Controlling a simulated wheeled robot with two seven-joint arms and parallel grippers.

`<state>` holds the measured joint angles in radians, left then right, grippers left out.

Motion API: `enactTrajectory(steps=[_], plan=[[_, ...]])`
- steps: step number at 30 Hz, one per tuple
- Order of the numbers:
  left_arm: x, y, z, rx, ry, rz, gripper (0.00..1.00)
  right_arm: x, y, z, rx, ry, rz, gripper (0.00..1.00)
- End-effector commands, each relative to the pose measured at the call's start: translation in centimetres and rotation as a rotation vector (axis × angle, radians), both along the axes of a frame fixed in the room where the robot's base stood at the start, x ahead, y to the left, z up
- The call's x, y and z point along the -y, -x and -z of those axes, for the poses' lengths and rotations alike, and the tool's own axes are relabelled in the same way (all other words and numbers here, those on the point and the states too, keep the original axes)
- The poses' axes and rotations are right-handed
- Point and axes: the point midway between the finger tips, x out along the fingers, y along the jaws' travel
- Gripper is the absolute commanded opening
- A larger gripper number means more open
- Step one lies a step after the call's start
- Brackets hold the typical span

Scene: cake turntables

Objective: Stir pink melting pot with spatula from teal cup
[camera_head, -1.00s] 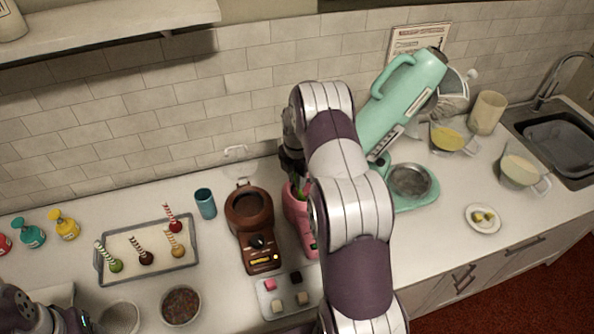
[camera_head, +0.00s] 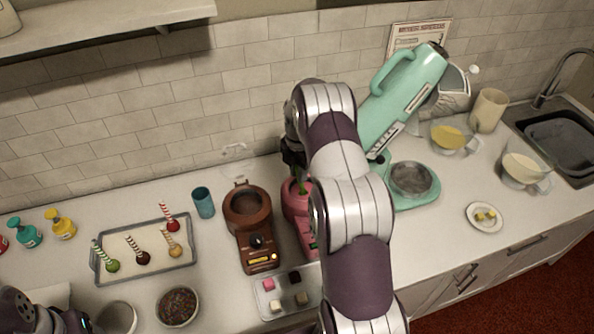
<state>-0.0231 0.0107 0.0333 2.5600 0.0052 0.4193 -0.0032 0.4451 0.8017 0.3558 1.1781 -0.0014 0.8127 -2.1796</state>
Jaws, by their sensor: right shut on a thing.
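The pink melting pot (camera_head: 290,204) stands right of the brown melting pot (camera_head: 248,210), partly hidden behind my right arm. My right gripper (camera_head: 294,160) is above the pink pot, mostly hidden by its own arm. It is shut on the spatula (camera_head: 300,187), of which only a small green part shows at the pot's opening. Whether the spatula tip touches the pot's contents is hidden. The teal cup (camera_head: 203,203) stands upright left of the brown pot, with nothing sticking out of it. My left arm shows at the bottom left corner; its fingers are not visible.
A tray with several cake pops (camera_head: 186,257), a sprinkle bowl (camera_head: 178,304) and a small tray of cubes (camera_head: 263,300) lie in front. A teal stand mixer (camera_head: 410,85) stands right of my arm. Bowls and a butter plate (camera_head: 485,227) are farther right.

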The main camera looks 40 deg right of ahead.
Motion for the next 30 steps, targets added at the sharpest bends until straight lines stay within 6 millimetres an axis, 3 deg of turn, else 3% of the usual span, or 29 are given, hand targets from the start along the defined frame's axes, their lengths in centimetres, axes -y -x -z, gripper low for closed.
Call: enactTrajectory(steps=[7, 21, 30], plan=[[0.0, 0.0, -0.5, 0.0, 0.0, 0.0, 0.61, 0.0, 0.0, -0.8, 0.0, 0.0, 0.0, 0.0], [0.0, 0.0, -3.5, 0.0, 0.0, 0.0, 0.61, 0.0, 0.0, -5.3, 0.001, 0.0, 0.0, 0.0], [0.0, 0.0, -3.5, 0.0, 0.0, 0.0, 0.61, 0.0, 0.0, -5.5, 0.0, 0.0, 0.0, 0.0]])
